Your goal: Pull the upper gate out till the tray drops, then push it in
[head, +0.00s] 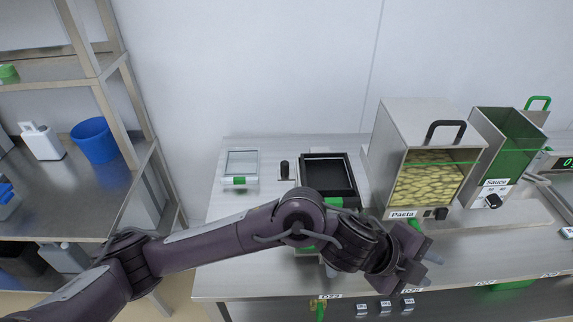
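A dispenser with a dark square frame and a black tray (328,174) inside its top stands on the steel bench. A green tab (333,202) shows at its front edge, partly behind my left arm. Another green piece (305,250) shows lower down, just under the arm. I cannot tell which of them belongs to the upper gate. My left arm crosses in front of the dispenser and hides most of its front. My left gripper (429,271) is to the right of the dispenser, below the pasta hopper, with its fingertips apart and nothing seen between them. My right gripper is not in view.
The pasta hopper (407,138) and green sauce hopper (513,140) stand on the right. A clear-lidded box (241,166) and a black knob (284,170) are left of the dispenser. A shelf with a blue bin (95,140) is at left. The bench front (240,283) is clear.

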